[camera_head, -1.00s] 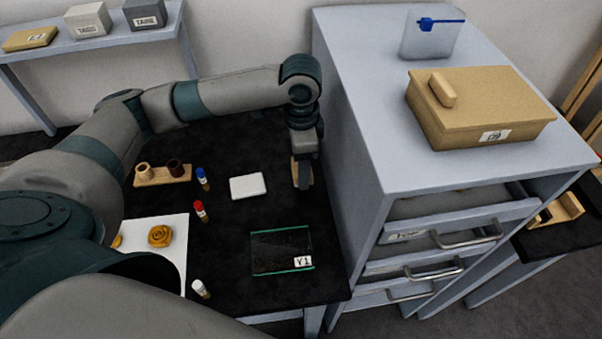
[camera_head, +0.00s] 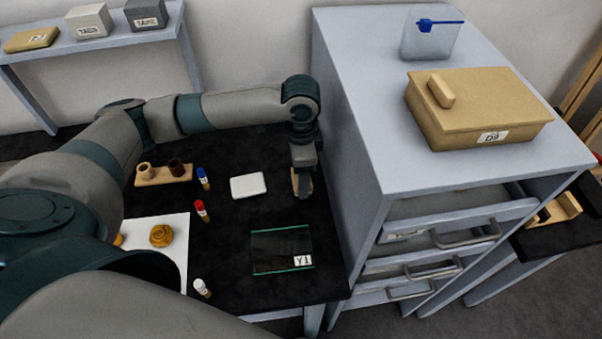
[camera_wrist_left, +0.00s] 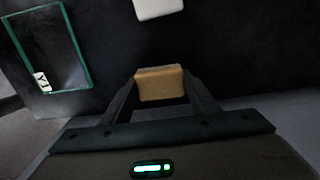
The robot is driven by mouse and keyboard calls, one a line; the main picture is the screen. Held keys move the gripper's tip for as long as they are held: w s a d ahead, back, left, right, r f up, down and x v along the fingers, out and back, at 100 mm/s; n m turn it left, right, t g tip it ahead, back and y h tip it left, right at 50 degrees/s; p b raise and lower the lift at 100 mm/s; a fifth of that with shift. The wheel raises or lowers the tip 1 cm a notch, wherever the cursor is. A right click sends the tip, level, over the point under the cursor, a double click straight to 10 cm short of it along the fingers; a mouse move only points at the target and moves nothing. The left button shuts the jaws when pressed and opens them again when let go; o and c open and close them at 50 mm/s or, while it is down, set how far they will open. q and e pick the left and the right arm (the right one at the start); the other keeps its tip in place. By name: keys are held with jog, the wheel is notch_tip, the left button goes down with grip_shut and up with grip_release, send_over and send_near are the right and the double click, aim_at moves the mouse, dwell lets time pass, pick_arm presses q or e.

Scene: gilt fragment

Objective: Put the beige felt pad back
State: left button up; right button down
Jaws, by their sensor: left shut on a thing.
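The beige felt pad (camera_wrist_left: 160,83) shows in the left wrist view as a small tan block between the two fingers of my left gripper (camera_wrist_left: 162,92). The gripper is shut on it. In the head view my left gripper (camera_head: 302,188) points down over the right part of the black table, beside the grey cabinet. Only slivers of the pad show there, behind the fingers. I cannot tell whether the pad touches the table. My right gripper is not in view.
A white flat case (camera_head: 248,186) lies left of the gripper. A glass plate (camera_head: 270,251) labelled Y1 lies nearer. Capped vials (camera_head: 200,210) and a wooden holder (camera_head: 163,176) stand left. The drawer cabinet (camera_head: 365,130) carries a tan lidded box (camera_head: 480,105).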

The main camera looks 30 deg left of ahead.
pick_arm(q)
jog(key=o, duration=0.9)
jog(key=shift+o, duration=0.2)
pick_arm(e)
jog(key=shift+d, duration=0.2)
pick_arm(q)
jog(key=shift+r, duration=0.15)
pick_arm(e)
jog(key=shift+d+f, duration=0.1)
pick_arm(q)
notch_tip(320, 180, up, 8)
jog(key=shift+r+b, duration=0.1)
jog(key=shift+b, duration=0.75)
notch_tip(320, 180, up, 4)
jog(key=shift+f, duration=0.1)
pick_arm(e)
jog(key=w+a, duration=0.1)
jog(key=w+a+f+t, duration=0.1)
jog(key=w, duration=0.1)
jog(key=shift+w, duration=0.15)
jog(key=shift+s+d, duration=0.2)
